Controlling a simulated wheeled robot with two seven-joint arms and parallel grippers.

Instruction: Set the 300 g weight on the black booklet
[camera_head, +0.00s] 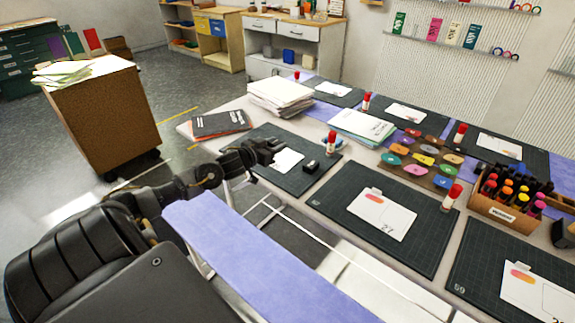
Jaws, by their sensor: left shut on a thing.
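My left gripper (270,148) is above the cutting mat at the table's left side, over or beside a white sheet. It is shut on a small dark thing that blends with the black fingers. I cannot read a label, so I cannot tell for sure that it is the 300 g weight. The black booklet (220,123) lies on a reddish folder or book at the table's left end, left of and beyond the gripper. A small black block (311,167) stands on the mat, right of the gripper. My right gripper is not in view.
A paper stack (281,95) stands right of the booklet. A red-capped glue stick (332,143) stands near the mat's right edge. A marker box (510,202) and colored pieces (423,160) are farther right. A brown cabinet (102,118) stands left, apart from the table.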

